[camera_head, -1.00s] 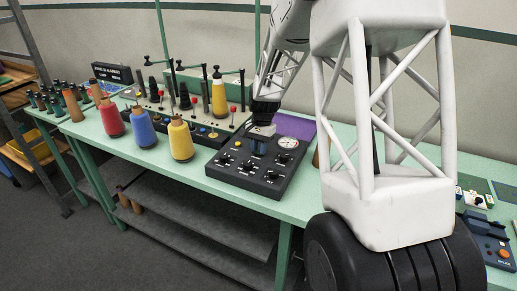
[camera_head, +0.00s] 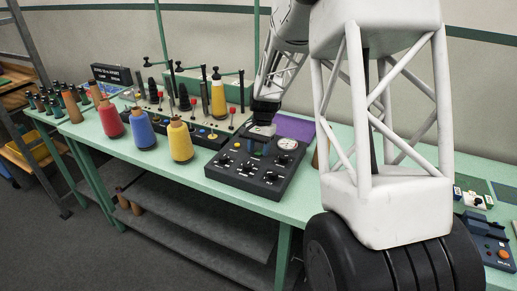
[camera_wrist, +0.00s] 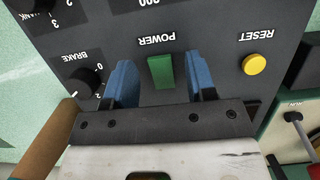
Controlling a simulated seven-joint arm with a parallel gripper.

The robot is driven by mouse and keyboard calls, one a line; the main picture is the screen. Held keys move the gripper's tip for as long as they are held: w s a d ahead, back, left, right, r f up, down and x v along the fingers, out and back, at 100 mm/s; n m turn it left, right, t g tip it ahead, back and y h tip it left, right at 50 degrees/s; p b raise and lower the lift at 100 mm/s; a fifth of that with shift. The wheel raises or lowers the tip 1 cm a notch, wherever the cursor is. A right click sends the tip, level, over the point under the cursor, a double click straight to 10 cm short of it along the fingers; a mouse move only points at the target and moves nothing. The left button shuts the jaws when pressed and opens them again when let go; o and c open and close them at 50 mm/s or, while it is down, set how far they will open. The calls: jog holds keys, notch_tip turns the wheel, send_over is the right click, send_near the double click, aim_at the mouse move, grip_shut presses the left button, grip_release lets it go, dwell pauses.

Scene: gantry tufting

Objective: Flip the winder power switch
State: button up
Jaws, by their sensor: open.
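The winder's black control panel (camera_head: 232,180) lies on the green bench, with dials and a round white gauge. In the wrist view its power switch (camera_wrist: 161,72) is a green rectangular rocker beside the upside-down word POWER. My gripper (camera_wrist: 163,75) is open and empty, with one blue finger on each side of the switch and a gap to it on both sides. In the head view my gripper (camera_head: 262,145) is low over the back part of the panel and hides the switch. I cannot tell how far the fingertips are above the panel, nor the switch's setting.
A yellow RESET button (camera_wrist: 254,65) is right of the fingers and a black BRAKE knob (camera_wrist: 78,85) left of them. Red, blue and yellow yarn cones (camera_head: 180,141) stand left of the panel. A brown cylinder (camera_wrist: 48,140) and a RUN lever (camera_wrist: 294,117) are near the gripper.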

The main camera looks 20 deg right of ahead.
aim_at(261, 151)
jog(key=shift+v, duration=3.85)
jog(key=shift+s+a+r, duration=0.1)
jog(key=shift+s, duration=0.05)
jog(key=s+a+r+n+t+h, duration=0.1)
jog(key=s+a+r+n, duration=0.3)
jog(key=s, duration=0.6)
jog(key=s+a+r+t, duration=0.1)
jog(key=s+a+r, duration=0.2)
jog(key=s+r, duration=0.45)
jog(key=s+a+n+t, duration=0.1)
jog(key=s+n, duration=0.1)
jog(key=s, duration=1)
jog(key=s+a+f+n+t+h, duration=0.1)
jog(key=s+a+n, duration=0.1)
jog(key=s, duration=1)
jog(key=shift+a+f+n+t, duration=0.3)
jog(key=shift+a+n+t, duration=0.05)
jog(key=shift+n+t, duration=0.05)
jog(key=shift+r, duration=0.1)
